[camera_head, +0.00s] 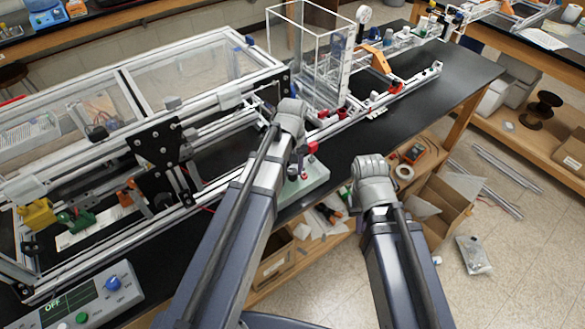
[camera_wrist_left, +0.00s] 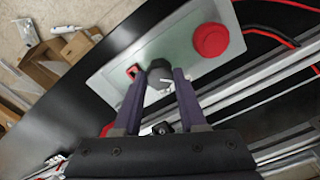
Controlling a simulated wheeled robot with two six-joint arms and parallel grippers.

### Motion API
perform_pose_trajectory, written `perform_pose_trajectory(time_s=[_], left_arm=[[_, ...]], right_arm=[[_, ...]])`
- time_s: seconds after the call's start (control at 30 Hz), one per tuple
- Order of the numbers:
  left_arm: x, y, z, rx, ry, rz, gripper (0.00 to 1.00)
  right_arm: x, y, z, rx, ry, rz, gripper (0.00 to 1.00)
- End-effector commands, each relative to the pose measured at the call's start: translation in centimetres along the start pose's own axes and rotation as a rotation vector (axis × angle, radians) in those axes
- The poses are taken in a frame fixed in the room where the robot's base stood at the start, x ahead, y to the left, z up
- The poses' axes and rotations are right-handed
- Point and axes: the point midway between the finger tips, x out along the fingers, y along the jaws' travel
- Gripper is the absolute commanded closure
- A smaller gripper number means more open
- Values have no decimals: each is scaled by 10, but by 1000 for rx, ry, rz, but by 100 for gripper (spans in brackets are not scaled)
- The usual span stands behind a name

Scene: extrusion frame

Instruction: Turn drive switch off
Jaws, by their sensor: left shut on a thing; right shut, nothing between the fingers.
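A pale control panel (camera_wrist_left: 175,38) carries a dark round knob (camera_wrist_left: 160,72) with a white pointer line, a large red mushroom button (camera_wrist_left: 211,40) and a small red-framed switch (camera_wrist_left: 133,71). My left gripper (camera_wrist_left: 158,79) is shut on the knob, one finger on each side. The pointer line shows between the fingers, towards the right finger. In the head view the panel (camera_head: 312,182) lies by the bench's near edge.
A grey control box (camera_head: 85,297) with a display reading OFF and a blue knob stands at lower left. An aluminium extrusion frame (camera_head: 155,72) and a clear enclosure (camera_head: 305,55) stand behind the panel. Cardboard boxes (camera_head: 445,205) are below the bench. The dark bench (camera_head: 450,82) has free room at right.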

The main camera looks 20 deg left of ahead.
Motion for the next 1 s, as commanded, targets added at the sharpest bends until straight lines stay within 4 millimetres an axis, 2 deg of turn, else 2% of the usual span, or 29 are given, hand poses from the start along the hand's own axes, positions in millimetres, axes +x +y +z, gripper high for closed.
perform_pose_trajectory(time_s=[0.37, 0.4, 0.6, 0.67, 1.0], left_arm=[[0, 0, 0, -5, 0, 0, 100], [0, 0, 0, -5, 0, 0, 56], [0, 0, 0, -4, 0, 0, 33], [0, 0, 0, -4, 0, 0, 29], [-3, 0, 0, -3, 0, 0, 29]], right_arm=[[0, 0, 0, 0, 0, 0, 100], [0, 0, 0, 0, 0, 0, 100], [0, 0, 0, 0, 0, 0, 100], [0, 0, 0, 0, 0, 0, 100], [-3, 0, 0, 0, 0, 0, 100]])
